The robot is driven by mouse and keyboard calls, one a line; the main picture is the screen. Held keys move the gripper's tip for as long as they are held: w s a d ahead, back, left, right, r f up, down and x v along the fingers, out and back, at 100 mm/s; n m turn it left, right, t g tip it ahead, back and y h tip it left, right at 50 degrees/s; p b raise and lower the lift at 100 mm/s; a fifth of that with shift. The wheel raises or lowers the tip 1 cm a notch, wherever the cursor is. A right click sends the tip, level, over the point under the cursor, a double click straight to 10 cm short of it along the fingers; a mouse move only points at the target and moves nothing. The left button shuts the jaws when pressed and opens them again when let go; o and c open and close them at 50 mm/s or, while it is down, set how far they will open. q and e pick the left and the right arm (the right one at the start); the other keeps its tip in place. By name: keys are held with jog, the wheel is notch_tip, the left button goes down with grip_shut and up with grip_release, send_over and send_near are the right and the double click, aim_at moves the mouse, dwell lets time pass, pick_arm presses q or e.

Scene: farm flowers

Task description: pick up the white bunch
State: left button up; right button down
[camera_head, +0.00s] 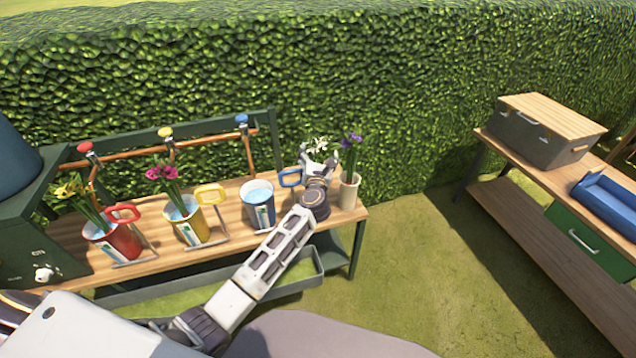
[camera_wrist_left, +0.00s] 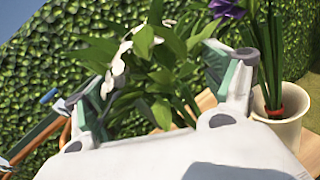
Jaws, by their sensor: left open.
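The white bunch (camera_head: 317,143) stands on the right part of the wooden bench, with its lower part hidden behind my left gripper (camera_head: 318,162). In the left wrist view, its white blooms (camera_wrist_left: 143,42) and green leaves show beyond and between the two fingers of my left gripper (camera_wrist_left: 162,85). The fingers are apart, and I see nothing clamped between them. I cannot tell whether a finger touches the leaves. What holds the bunch's stems is hidden. My right gripper is not in view.
A purple bunch (camera_head: 351,148) in a cream pot (camera_head: 349,190) stands close on the right. Blue (camera_head: 259,206), yellow (camera_head: 187,224) and red (camera_head: 112,243) buckets line the bench (camera_head: 150,265) to the left. A hedge rises behind. Grass is free to the right.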

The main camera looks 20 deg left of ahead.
pick_arm(q)
jog(key=shift+c, duration=0.4)
jog(key=c, duration=1.6)
jog(key=shift+r, duration=0.1)
